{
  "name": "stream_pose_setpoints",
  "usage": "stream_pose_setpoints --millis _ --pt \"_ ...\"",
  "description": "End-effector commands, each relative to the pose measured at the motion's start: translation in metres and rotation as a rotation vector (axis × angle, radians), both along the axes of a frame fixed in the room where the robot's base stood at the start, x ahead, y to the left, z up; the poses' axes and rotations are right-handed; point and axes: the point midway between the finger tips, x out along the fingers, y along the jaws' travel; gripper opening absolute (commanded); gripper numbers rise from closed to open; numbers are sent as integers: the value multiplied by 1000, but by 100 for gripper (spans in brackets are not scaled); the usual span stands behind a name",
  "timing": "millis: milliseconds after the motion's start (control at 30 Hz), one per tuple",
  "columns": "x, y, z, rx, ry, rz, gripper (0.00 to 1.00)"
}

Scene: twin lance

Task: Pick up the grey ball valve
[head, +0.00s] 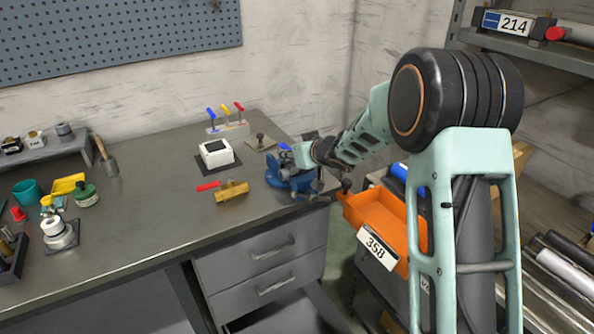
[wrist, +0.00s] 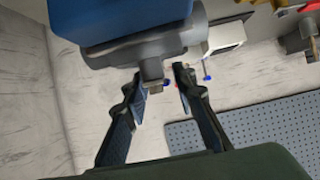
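A grey metal body with a rounded end and a short square stub (wrist: 150,68) shows at the top of the wrist view, against a large blue block (wrist: 120,18). It may be the grey ball valve or part of the vise; I cannot tell which. In the head view my gripper (head: 293,153) is at the blue vise (head: 281,178) on the bench's right end, and my arm hides part of that spot. In the wrist view my gripper (wrist: 161,80) has its fingers apart, with the stub close between the tips. No grip on it shows.
A white box (head: 216,153), a yellow block (head: 232,191) with a red handle and a stand of coloured handles (head: 228,128) are left of the vise. An orange bin (head: 380,218) is at right. The bench's middle (head: 150,215) is clear.

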Motion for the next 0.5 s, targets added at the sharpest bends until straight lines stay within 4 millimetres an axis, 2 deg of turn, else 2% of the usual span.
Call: stream_pose_setpoints --millis 33,200,500 --pt "0 0 0 0 0 0 17" --pt "0 0 0 0 0 0 0" --pt "0 0 1 0 -2 0 0"
